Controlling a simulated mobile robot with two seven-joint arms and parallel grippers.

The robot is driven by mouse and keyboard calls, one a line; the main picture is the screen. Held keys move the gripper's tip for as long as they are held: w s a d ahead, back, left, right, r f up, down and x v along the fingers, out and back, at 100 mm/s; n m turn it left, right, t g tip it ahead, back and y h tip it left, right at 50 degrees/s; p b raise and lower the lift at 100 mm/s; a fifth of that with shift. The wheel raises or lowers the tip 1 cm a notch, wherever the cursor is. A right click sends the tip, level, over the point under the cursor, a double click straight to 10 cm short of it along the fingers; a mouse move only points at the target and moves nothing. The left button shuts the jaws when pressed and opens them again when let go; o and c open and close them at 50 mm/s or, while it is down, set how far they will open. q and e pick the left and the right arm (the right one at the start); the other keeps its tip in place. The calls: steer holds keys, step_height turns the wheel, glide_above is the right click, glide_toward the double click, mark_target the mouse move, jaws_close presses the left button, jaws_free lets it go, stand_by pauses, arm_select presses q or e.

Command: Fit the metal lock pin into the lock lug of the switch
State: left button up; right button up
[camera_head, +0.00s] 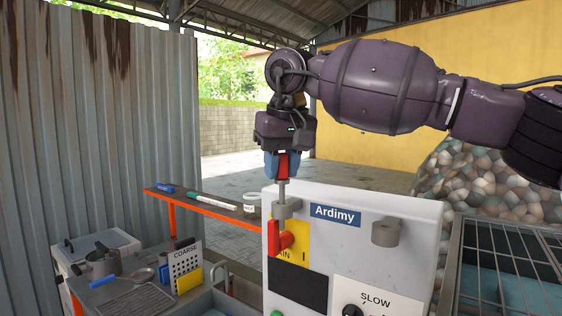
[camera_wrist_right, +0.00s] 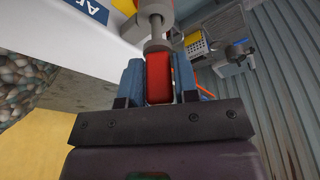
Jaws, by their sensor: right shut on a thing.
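My right gripper (camera_head: 282,172) is shut on the red grip (camera_wrist_right: 158,80) of the metal lock pin (camera_head: 282,192), between blue fingertips. The pin points down, upright, above the front of the white switch box. Its grey shank (camera_wrist_right: 156,32) reaches the round grey lock lug (camera_head: 287,208) of the switch and appears to be at its hole. How deep it sits is hidden. The red switch handle (camera_head: 279,240) is just below the lug, in front of a yellow plate (camera_head: 296,246). My left gripper is not in view.
The white box (camera_head: 418,213) carries an "Ardimy" label, another grey round fitting (camera_head: 386,232) and a dial marked SLOW (camera_head: 353,311). An orange-edged shelf (camera_head: 215,208) with small items and a cluttered bench stand left. A metal grid (camera_head: 510,260) is at right.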

mark_target(282, 179)
steer(key=shift+f+b, duration=0.55)
steer(key=shift+f, duration=1.1)
steer(key=o, duration=1)
steer(key=v, duration=1)
steer(key=shift+r, duration=0.4)
